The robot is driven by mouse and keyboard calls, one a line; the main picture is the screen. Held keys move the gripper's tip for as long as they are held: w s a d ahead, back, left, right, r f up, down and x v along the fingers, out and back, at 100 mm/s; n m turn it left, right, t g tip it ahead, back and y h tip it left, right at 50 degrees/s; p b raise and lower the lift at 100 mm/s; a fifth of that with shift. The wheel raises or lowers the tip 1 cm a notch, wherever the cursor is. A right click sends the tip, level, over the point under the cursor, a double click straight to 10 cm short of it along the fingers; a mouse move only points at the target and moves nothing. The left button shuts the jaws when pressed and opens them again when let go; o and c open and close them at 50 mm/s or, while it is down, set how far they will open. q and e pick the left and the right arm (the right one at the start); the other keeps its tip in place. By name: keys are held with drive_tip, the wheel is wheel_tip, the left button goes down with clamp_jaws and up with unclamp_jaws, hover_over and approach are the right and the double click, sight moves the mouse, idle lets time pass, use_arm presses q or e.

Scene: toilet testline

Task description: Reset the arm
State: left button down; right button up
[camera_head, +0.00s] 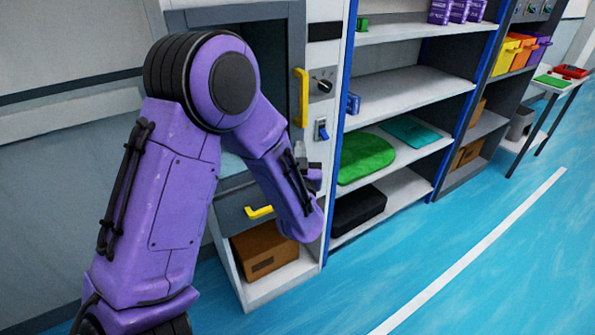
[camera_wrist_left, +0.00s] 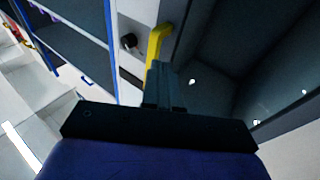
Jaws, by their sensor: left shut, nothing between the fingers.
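My left arm is purple and reaches across the left half of the head view, bent at the elbow. Its gripper (camera_head: 301,152) is partly hidden by the forearm and is in front of the tall cabinet (camera_head: 323,75). In the left wrist view the left gripper's fingers (camera_wrist_left: 158,72) are together with nothing between them. They overlap the lower end of the cabinet's yellow upright handle (camera_wrist_left: 157,44), which also shows in the head view (camera_head: 301,98). I cannot tell whether they touch it. My right gripper is in neither view.
Below are a drawer with a yellow handle (camera_head: 259,212) and a brown box (camera_head: 263,250). To the right stands a blue-posted shelf (camera_head: 412,92) with a green mat (camera_head: 364,158) and a black case (camera_head: 358,210). A small table (camera_head: 554,88) stands farther back. The blue floor (camera_head: 480,260) is clear at right.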

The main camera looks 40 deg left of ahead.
use_arm(q)
drive_tip(key=v, duration=0.6)
drive_tip(key=shift+d+f+b, duration=0.2)
drive_tip(key=shift+d+b, duration=0.05)
drive_tip(key=shift+b, duration=0.2)
